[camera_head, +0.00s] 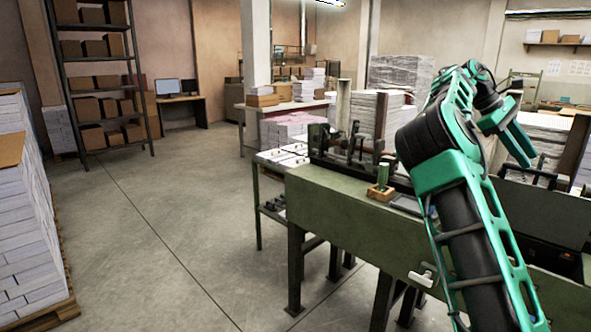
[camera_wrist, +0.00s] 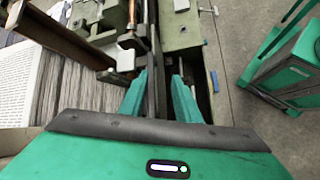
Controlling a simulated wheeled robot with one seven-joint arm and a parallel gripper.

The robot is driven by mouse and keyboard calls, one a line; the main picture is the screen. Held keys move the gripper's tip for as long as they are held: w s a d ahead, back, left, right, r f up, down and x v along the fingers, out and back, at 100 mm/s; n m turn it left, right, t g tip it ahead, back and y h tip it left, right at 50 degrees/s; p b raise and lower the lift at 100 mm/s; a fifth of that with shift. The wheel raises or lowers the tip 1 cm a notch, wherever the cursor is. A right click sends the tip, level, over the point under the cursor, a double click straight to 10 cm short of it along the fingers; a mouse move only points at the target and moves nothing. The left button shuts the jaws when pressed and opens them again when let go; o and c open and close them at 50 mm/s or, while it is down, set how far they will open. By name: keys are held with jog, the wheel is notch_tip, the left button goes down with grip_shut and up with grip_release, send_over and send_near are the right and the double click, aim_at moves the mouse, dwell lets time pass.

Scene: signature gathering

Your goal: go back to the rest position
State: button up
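My arm reaches up at the right of the head view and bends over the green workbench (camera_head: 345,215). My gripper (camera_head: 522,150) hangs above the right part of the bench, seen from the side. In the wrist view its two green fingers (camera_wrist: 160,78) stand apart, with the bench's metal parts visible between and beyond them. I see nothing held between them. Part of the bench behind my arm is hidden in the head view.
A small wooden block with a green cylinder (camera_head: 382,185) stands on the bench. Black clamps (camera_head: 355,145) line its back. Paper stacks (camera_wrist: 70,85) lie left of my gripper in the wrist view. A loaded pallet (camera_head: 30,220) stands far left. The floor between is clear.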

jog(key=s+f+m+t+y, duration=0.1)
jog(key=s+f+m+y, duration=0.25)
jog(key=s, duration=0.45)
jog(key=s+f+m+t+y, duration=0.1)
jog(key=s+f+m+y, duration=0.1)
jog(key=s+f, duration=0.45)
jog(key=s+a+f+m+t+y, duration=0.1)
jog(key=s+a+f+m, duration=0.1)
jog(key=s+a+f, duration=0.4)
jog(key=s+a+f+m+t+y, duration=0.1)
jog(key=s+a+f+m, duration=0.2)
jog(key=s+a, duration=1.4)
notch_tip(320, 180, down, 3)
jog(key=shift+s+a+r+t, duration=0.15)
jog(key=shift+a+t, duration=0.15)
jog(key=shift+a, duration=0.85)
jog(key=shift+m, duration=0.25)
jog(key=shift+w+f, duration=0.35)
jog(key=shift+w, duration=0.3)
